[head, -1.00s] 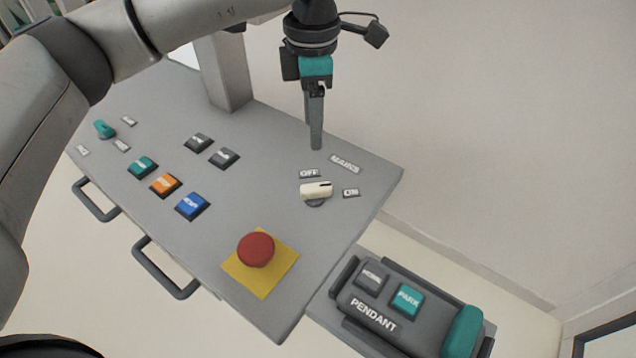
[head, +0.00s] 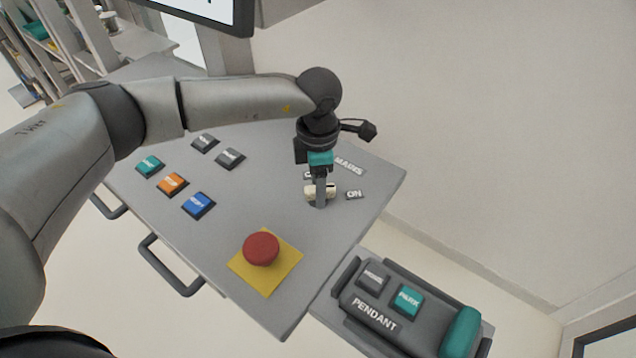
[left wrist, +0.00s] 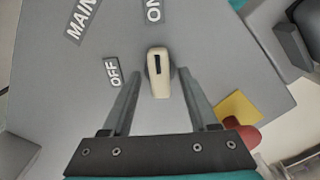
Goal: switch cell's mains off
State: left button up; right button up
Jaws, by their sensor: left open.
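The mains switch is a cream knob (head: 311,192) on the grey console panel, with a dark pointer mark. In the left wrist view the knob (left wrist: 158,85) has its mark towards the ON label (left wrist: 153,10). The OFF label (left wrist: 114,72) lies to its left, and part of the MAINS label (left wrist: 82,20) shows beyond. My left gripper (head: 320,203) is over the knob, pointing down. In the left wrist view its open fingers (left wrist: 159,76) stand on either side of the knob, with narrow gaps visible. My right gripper is not in view.
A red mushroom button (head: 261,249) on a yellow plate (head: 267,283) stands near the knob. Several coloured push buttons, such as the blue one (head: 198,205), lie to the left. A pendant (head: 385,315) sits beside the console's lower right edge.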

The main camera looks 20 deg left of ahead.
pick_arm(q)
jog(key=shift+f, duration=0.1)
grip_shut()
dwell(0.5)
